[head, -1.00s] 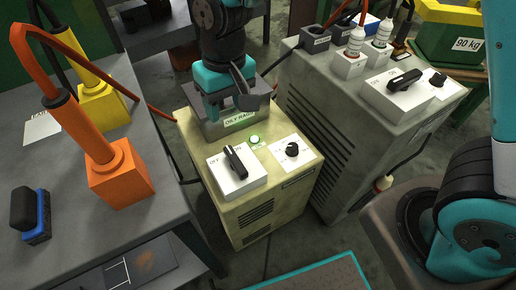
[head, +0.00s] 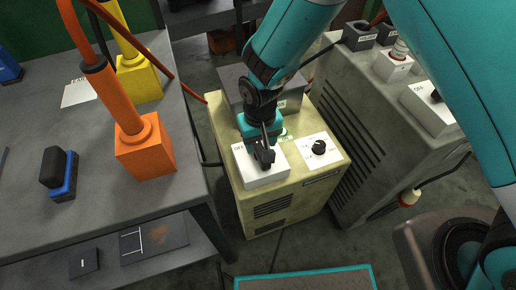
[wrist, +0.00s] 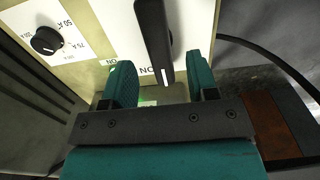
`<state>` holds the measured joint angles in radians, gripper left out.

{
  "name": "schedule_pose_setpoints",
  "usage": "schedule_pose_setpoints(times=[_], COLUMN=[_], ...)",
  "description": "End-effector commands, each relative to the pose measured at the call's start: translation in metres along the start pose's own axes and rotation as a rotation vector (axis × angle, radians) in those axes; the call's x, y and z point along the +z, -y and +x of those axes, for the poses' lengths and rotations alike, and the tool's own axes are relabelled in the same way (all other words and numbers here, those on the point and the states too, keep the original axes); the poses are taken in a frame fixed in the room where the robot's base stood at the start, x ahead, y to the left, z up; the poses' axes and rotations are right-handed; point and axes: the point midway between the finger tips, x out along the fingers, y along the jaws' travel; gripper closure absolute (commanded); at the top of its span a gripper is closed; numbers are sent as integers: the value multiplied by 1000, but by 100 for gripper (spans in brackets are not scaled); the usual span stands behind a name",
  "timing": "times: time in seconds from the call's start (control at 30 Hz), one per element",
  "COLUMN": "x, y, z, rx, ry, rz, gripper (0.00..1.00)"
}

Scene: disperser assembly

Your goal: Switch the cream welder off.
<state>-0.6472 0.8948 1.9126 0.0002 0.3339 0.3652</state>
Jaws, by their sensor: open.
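The cream welder (head: 248,217) stands on the floor in the middle of the head view. On its top is a white switch box (head: 266,178) with a black lever, partly hidden by my gripper (head: 264,150). In the wrist view the black lever (wrist: 154,35) has a white mark at its end, near an ON label. My open gripper (wrist: 162,78) has one teal finger on each side of the lever's end, with gaps showing. A round black dial (head: 319,148) sits beside the switch box. A green glow (wrist: 148,102) shows behind the fingers.
A grey box (head: 233,88) sits at the back of the cream welder's top. A grey welder (head: 365,130) stands close on the right. On the left, a grey bench (head: 95,215) holds orange (head: 146,150) and yellow (head: 139,80) posts with hoses.

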Motion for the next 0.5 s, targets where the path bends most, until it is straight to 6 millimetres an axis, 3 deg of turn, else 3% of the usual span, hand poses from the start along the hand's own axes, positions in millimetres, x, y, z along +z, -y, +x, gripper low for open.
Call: schedule_pose_setpoints(times=[0.2, 0.5], x=[0, 0], y=[0, -1], z=[29, 35], rx=[0, 0], ry=[1, 0], rz=[1, 1], gripper=[47, 47])
